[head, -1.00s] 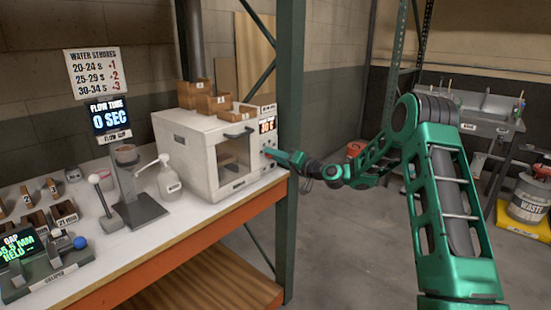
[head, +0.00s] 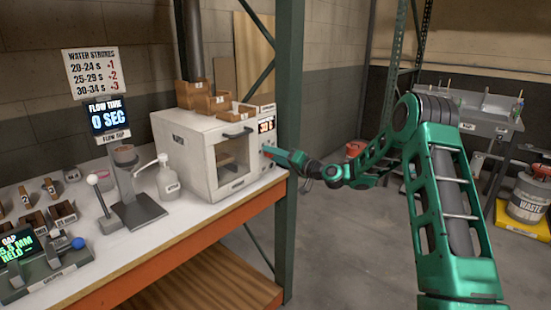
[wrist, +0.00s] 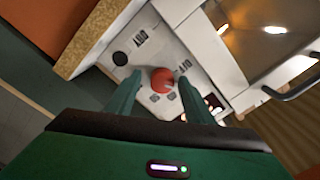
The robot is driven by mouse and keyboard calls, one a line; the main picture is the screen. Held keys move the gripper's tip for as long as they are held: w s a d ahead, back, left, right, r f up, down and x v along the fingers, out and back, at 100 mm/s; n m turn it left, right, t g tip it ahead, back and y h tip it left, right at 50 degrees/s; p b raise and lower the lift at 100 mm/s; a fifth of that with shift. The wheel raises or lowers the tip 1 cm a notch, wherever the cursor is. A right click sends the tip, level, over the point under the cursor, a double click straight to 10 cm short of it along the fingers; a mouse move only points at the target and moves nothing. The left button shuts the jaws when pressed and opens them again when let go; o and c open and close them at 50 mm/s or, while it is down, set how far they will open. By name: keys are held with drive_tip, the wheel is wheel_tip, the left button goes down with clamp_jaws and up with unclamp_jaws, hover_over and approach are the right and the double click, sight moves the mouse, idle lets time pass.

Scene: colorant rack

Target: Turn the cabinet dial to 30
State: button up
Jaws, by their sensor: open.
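The white cabinet (head: 200,160) stands at the right end of the bench, with a window door and a control panel on its right. Its lit display (head: 266,125) appears to read 30, in small blurred characters. My gripper (head: 272,153) is at the panel's lower part and hides some of it. In the wrist view my gripper (wrist: 160,92) is open, with one finger on each side of a round red knob (wrist: 163,80). I cannot tell whether the fingers touch it. A black round part (wrist: 119,58) sits beside it on the panel.
A green rack post (head: 289,150) stands close to the cabinet's right side. Wooden trays (head: 215,102) sit on top of the cabinet. A pump bottle (head: 168,180) and flow cup stand (head: 135,205) are to its left.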

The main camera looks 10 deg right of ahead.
drive_tip(key=v, duration=1)
drive_tip(key=shift+s+d, duration=0.2)
drive_tip(key=shift+d, duration=0.1)
